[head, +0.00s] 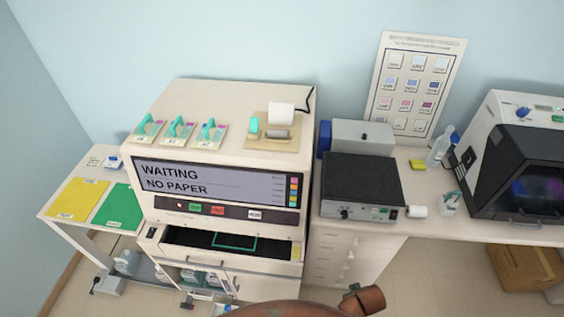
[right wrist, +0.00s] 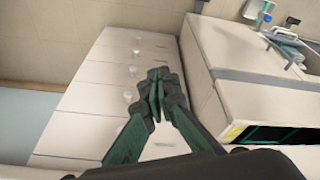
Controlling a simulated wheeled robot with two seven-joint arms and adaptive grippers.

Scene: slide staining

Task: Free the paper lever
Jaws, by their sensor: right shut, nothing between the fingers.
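The staining machine (head: 220,137) stands left of centre in the head view; its screen (head: 216,184) reads "WAITING NO PAPER". On its top right is a tan plate (head: 262,144) with a white paper roll (head: 281,113), a grey roller (head: 276,134) and a small teal piece (head: 254,125), which looks like the paper lever. I cannot tell whether anything blocks it. In the right wrist view my right gripper (right wrist: 157,82) is shut and empty, in front of the white drawer cabinet (right wrist: 92,95) and away from the plate. My left gripper is not in view.
Several teal-handled cards (head: 180,131) lie on the machine's top left. Its front tray (head: 190,240) is pulled out. A black-topped device (head: 360,180) stands to the right on the bench. A dark-windowed machine (head: 520,170) is at far right.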

